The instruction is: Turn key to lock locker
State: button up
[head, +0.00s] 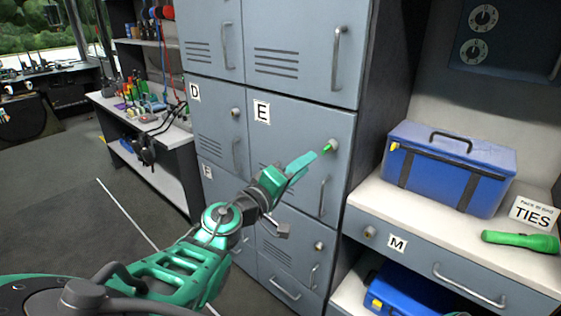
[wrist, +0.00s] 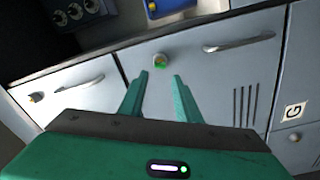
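The locker door marked E (head: 290,118) is grey and looks closed flush in its bank. A round lock (head: 334,145) sits near its right edge, above a vertical handle. A small bright green key (head: 327,149) stands out of the lock. My gripper (head: 314,158) is in front of this door, its teal fingertips just short of the key. In the wrist view, my gripper (wrist: 160,75) is open, with its two fingers apart and nothing between them. The lock (wrist: 160,58) and green key (wrist: 160,66) show just ahead, centred on the gap. The key's turn angle is too small to read.
Other locker doors with handles surround door E. To the right, a counter (head: 370,200) holds a blue toolbox (head: 450,165), a green flashlight (head: 520,241) and a TIES sign (head: 534,214). A drawer marked M (head: 430,262) is below. Floor is open at left.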

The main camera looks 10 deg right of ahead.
aim_at(322, 153)
jog(key=shift+x, duration=4.25)
grip_shut()
jog(key=n, duration=0.3)
jog(key=shift+n, duration=0.4)
